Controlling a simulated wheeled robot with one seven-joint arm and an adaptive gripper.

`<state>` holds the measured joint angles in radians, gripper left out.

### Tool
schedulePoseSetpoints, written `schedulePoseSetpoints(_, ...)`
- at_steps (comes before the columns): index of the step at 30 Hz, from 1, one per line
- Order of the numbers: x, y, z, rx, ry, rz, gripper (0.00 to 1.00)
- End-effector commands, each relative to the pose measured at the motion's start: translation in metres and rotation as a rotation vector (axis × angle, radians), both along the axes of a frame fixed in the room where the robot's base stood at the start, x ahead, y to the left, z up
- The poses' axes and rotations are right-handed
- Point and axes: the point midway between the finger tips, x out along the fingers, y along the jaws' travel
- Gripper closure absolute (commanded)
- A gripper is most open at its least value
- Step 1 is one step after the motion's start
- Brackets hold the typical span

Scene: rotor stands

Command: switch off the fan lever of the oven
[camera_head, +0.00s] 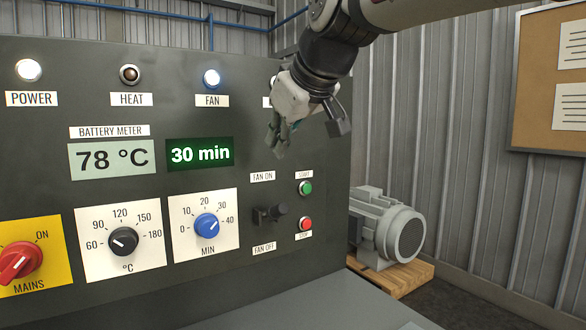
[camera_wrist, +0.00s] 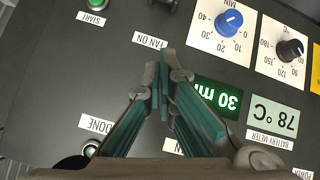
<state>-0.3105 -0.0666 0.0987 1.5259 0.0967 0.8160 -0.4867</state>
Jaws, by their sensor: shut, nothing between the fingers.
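The black fan lever (camera_head: 278,210) sticks out of the dark oven panel between the "FAN ON" label (camera_head: 262,176) above and the "FAN OFF" label (camera_head: 264,248) below. Whether it tilts up or down is hard to tell. The round FAN lamp (camera_head: 211,78) glows bluish white. My gripper (camera_head: 278,147) is in front of the panel, above the lever and apart from it. In the wrist view my gripper's green fingers (camera_wrist: 160,78) meet at the tips, shut and empty, near the "FAN ON" label (camera_wrist: 150,40). There the lever (camera_wrist: 164,4) is cut off by the top edge.
Green start (camera_head: 306,188) and red stop (camera_head: 305,223) buttons sit right of the lever. A blue minute knob (camera_head: 206,226), a black temperature knob (camera_head: 124,241) and a red mains switch (camera_head: 18,262) are left. A grey motor (camera_head: 398,233) stands on a wooden pallet at right.

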Motion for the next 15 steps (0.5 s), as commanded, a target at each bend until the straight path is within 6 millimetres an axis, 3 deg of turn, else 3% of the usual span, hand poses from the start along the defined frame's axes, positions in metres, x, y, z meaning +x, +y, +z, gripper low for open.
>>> schedulePoseSetpoints(15, 0.062, 0.034, -0.062, -0.002, 0.005, 0.001, 1.00)
